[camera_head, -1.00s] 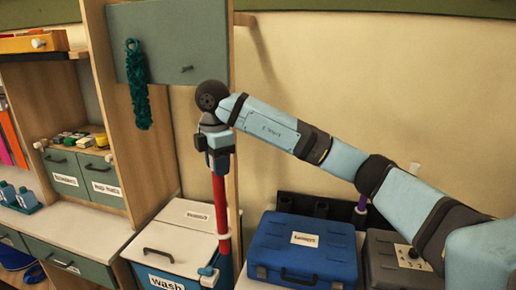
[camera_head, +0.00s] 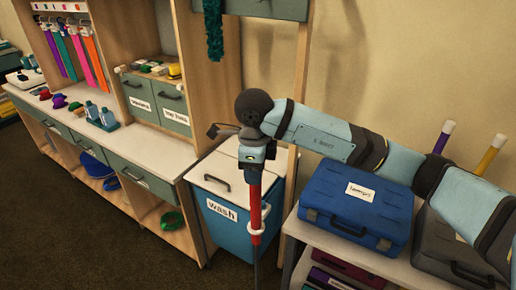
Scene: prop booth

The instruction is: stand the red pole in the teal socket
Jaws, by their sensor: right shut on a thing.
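The red pole (camera_head: 256,200) hangs nearly upright below my right gripper (camera_head: 256,152), which is shut on its top end. A pale ring-like piece (camera_head: 257,229) sits around or against the pole's lower part, and a thin dark length continues below it to the bottom of the picture. The pole is in front of the blue wash bin, between it and the blue case. I cannot make out a teal socket in this view. My left gripper is not in view.
The wash bin (camera_head: 226,227) stands behind the pole. A blue case (camera_head: 358,205) and a grey case (camera_head: 462,250) lie on a low shelf at right. A purple-banded pole (camera_head: 441,140) and a yellow pole (camera_head: 489,158) stand behind. Open dark floor (camera_head: 110,240) is at lower left.

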